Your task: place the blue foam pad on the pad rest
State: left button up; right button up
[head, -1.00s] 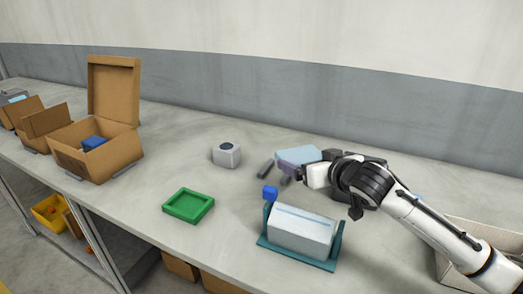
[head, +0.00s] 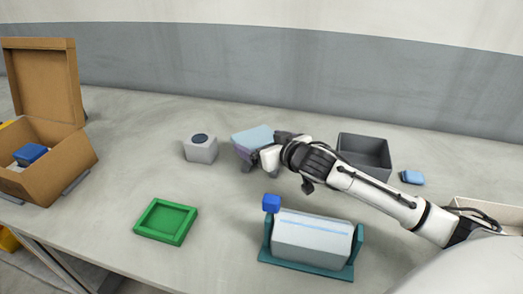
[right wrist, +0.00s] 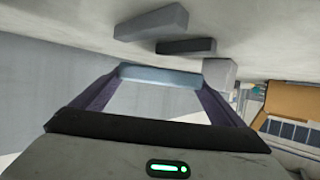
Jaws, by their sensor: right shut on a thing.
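My right gripper (head: 257,153) is shut on a light blue slab (head: 253,136), which I take for the blue foam pad. It is held tilted above the table, just right of a grey box. In the right wrist view the pad's pale blue edge (right wrist: 158,76) spans between the purple-grey fingers of the right gripper (right wrist: 160,95). A shallow green tray (head: 146,232) lies flat and empty at the front left of the table; it may be the pad rest, but I cannot be sure. My left gripper is not in view.
The grey box (head: 200,149) with a dark round top stands left of the pad. A white device (head: 310,238) on a teal base, with a blue cube (head: 271,203), stands in front. A dark grey bin (head: 364,157), a small blue block (head: 412,177) and an open cardboard box (head: 65,172) stand around.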

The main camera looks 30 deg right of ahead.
jog(key=shift+f, duration=1.45)
jog(key=o, duration=0.7)
jog(key=shift+r, duration=0.25)
jog(key=shift+s, duration=0.3)
jog(key=shift+v, duration=3.4)
jog(key=shift+r, duration=0.1)
